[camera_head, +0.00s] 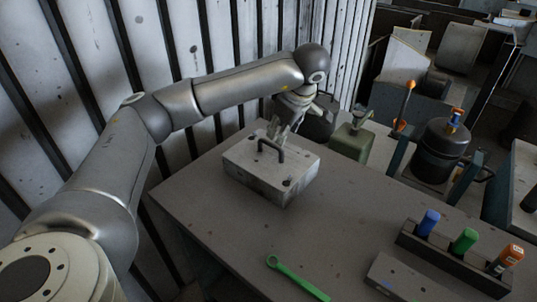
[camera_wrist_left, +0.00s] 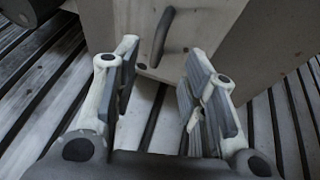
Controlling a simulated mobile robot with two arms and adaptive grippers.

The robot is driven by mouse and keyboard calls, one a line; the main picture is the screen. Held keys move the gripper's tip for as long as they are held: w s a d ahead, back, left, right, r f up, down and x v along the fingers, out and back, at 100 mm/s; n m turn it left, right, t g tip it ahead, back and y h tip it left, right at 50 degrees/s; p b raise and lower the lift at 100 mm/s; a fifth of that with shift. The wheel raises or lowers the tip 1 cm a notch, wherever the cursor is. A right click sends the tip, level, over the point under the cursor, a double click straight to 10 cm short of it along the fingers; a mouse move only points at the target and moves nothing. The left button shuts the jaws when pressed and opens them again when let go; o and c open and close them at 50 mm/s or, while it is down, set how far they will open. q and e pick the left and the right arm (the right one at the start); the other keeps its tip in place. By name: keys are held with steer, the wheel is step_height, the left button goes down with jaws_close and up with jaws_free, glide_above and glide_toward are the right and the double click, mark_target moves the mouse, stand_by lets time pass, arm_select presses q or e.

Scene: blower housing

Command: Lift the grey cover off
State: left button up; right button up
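The grey cover (camera_head: 268,154) is the top of a box-shaped housing (camera_head: 262,184) on the table, with a dark arched handle (camera_head: 270,150) on it. My left gripper (camera_head: 284,128) is just behind and above the handle in the head view. In the left wrist view, my left gripper (camera_wrist_left: 160,88) is open, its fingers spread with nothing between them. The handle (camera_wrist_left: 162,38) shows there beyond the fingertips, apart from them, against the pale cover (camera_wrist_left: 205,30). My right gripper is in neither view.
The table (camera_head: 222,228) has a green wrench (camera_head: 297,277) at the front. A dark rack (camera_head: 450,259) with blue, green and orange-capped items stands at the right, beside a grey block (camera_head: 398,277). A green container (camera_head: 352,142) is behind the housing. A ribbed wall (camera_head: 225,45) is close behind my left arm.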

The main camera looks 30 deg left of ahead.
mark_target(274, 144)
arm_select(q)
steer(key=p+x, duration=0.1)
steer(key=x, duration=0.4)
steer(key=shift+a, duration=0.25)
steer(key=p+x, duration=0.2)
steer(key=x, duration=0.3)
steer(key=shift+a+r, duration=0.1)
steer(key=shift+w+f, duration=0.1)
steer(key=shift+f, duration=0.1)
jaws_close()
